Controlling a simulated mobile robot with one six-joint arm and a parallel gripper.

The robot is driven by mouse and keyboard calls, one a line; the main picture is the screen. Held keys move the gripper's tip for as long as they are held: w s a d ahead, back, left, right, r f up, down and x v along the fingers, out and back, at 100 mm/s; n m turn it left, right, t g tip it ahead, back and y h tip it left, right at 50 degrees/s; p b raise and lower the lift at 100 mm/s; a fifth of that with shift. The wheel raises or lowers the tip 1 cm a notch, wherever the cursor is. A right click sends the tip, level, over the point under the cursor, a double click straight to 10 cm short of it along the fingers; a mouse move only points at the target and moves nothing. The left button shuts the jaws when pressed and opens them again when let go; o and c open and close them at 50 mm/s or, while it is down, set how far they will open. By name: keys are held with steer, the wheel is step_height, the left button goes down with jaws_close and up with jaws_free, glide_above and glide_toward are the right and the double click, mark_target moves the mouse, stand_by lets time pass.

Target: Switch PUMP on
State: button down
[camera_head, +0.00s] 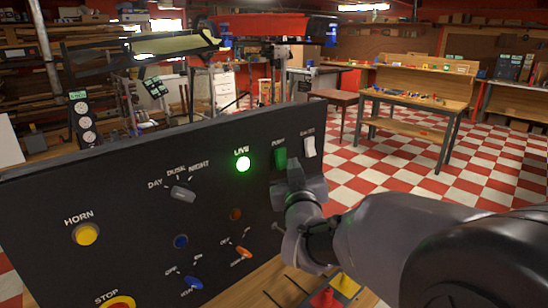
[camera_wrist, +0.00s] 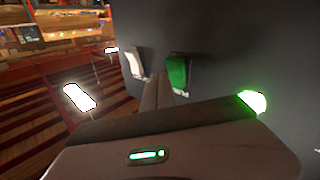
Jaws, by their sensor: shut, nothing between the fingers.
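A black control panel (camera_head: 130,190) stands in front of me. The PUMP switch (camera_head: 280,157) is a green rocker near its upper right, under a small label that seems to read PUMP. The green rocker also shows in the wrist view (camera_wrist: 178,73). My gripper (camera_head: 294,168) is shut and empty, just below and in front of the green rocker. In the wrist view its fingertips (camera_wrist: 158,80) point at the panel between the green and white rockers, closer to the green one. I cannot tell whether they touch the panel, or which way the green rocker is tipped.
A white rocker (camera_head: 309,147) sits right of the green one. A lit green LIVE lamp (camera_head: 242,163) is to its left. The panel also has a DAY/DUSK/NIGHT knob (camera_head: 183,193), a yellow HORN button (camera_head: 86,234), an orange knob (camera_head: 243,252) and a blue knob (camera_head: 193,283).

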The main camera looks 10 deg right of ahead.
steer(key=s+d+b, duration=0.1)
steer(key=s+f+b, duration=0.1)
steer(key=s+d+f+b, duration=0.1)
steer(key=b, duration=0.1)
steer(key=shift+s+d, duration=0.35)
